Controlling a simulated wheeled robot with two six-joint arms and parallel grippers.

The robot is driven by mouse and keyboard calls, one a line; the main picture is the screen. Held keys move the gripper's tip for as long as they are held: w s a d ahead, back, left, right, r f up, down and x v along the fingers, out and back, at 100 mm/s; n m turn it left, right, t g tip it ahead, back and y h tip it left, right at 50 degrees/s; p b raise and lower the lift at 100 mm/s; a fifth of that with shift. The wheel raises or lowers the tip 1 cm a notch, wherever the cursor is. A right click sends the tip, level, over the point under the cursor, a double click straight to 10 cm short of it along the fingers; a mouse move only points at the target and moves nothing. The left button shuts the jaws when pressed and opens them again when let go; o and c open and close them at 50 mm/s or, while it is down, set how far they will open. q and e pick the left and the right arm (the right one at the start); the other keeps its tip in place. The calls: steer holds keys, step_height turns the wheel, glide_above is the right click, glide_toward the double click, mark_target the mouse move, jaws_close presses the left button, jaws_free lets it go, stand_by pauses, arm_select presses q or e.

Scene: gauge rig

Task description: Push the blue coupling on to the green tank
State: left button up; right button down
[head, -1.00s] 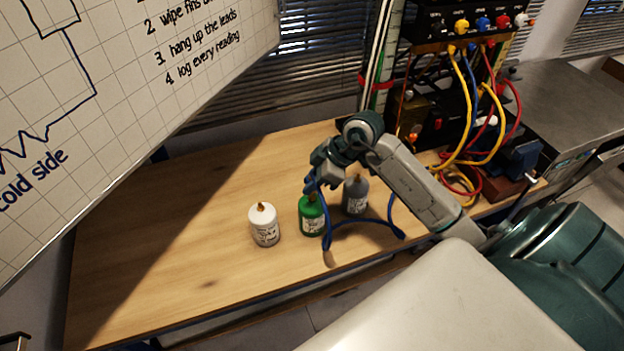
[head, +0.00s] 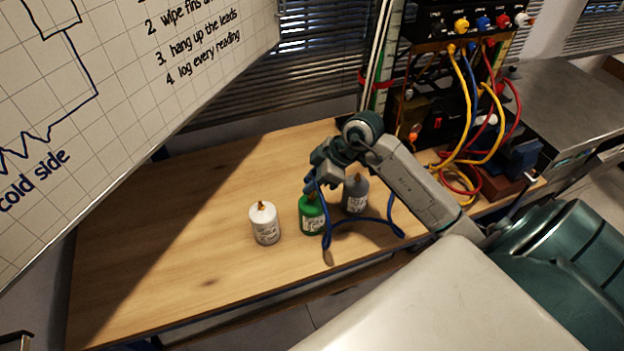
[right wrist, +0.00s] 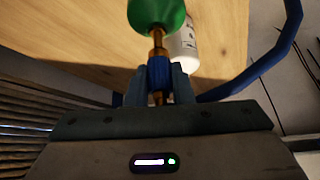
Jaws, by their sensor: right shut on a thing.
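The green tank (head: 312,219) stands upright on the wooden bench, between a white tank and a grey tank. Its brass stem (right wrist: 157,42) shows in the right wrist view, below the green body (right wrist: 155,12). My right gripper (head: 311,187) is just above the green tank, pointing down. It is shut on the blue coupling (right wrist: 159,73), which shows between its fingers. The coupling is in line with the brass stem and appears to meet it. I cannot tell how far it is on. My left gripper is not in view.
The white tank (head: 264,225) stands left of the green one, the grey tank (head: 355,194) close on its right. A blue hose (head: 362,221) loops in front of them. A rack with coloured leads (head: 470,100) stands behind right. The bench's left side is clear.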

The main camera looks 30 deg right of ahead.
steer(key=shift+f, duration=0.25)
steer(key=shift+f+b, duration=0.5)
steer(key=shift+f, duration=0.3)
steer(key=shift+f, duration=0.25)
stand_by(0.4)
steer(key=c, duration=0.9)
jaws_free()
steer(key=shift+o, duration=0.2)
